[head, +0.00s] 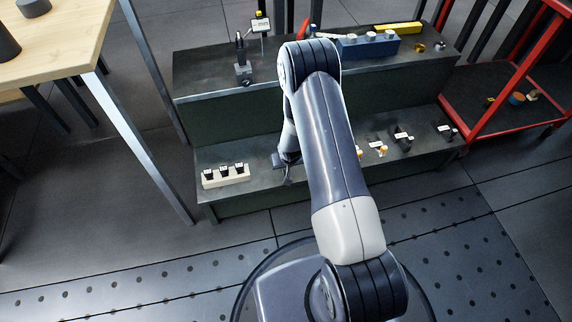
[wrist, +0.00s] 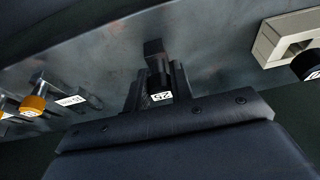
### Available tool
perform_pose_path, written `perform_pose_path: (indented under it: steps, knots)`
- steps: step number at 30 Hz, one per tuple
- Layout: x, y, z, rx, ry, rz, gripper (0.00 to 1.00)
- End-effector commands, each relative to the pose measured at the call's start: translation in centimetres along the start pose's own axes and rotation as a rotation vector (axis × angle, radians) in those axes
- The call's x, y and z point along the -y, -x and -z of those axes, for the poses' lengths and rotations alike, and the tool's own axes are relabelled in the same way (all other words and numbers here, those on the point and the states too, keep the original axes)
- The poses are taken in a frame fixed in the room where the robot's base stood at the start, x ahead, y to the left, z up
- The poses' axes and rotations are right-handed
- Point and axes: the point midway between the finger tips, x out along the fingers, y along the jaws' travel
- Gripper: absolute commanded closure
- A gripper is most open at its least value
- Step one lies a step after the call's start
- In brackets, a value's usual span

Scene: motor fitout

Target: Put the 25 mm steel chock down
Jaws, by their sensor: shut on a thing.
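My gripper (wrist: 155,85) is shut on the steel chock (wrist: 160,82), a dark block with a white label reading 25, in the wrist view. The chock is over the lower shelf (wrist: 225,70); I cannot tell whether it touches it. In the head view my gripper (head: 286,172) is low over the lower shelf, right of the pale rack, and mostly hidden by my arm. The chock cannot be made out there.
The pale rack (head: 226,177) holds several dark labelled blocks on the left of the lower shelf. Orange-ended parts (head: 381,150) and dark clamps (head: 402,138) lie right of my arm. The upper shelf (head: 205,72) rises behind. Bare shelf lies between rack and gripper.

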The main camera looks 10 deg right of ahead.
Motion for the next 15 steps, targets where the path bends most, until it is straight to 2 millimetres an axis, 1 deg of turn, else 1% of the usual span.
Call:
perform_pose_path:
  steps: [1,8,9,15]
  knots:
    - [0.00,-0.14,-0.05,0.000,0.000,0.000,0.76]
    - [0.00,-0.08,-0.04,0.000,0.000,0.000,0.57]
    - [0.00,-0.08,-0.04,0.000,0.000,0.000,0.56]
    - [0.00,-0.05,-0.03,0.000,0.000,0.000,0.56]
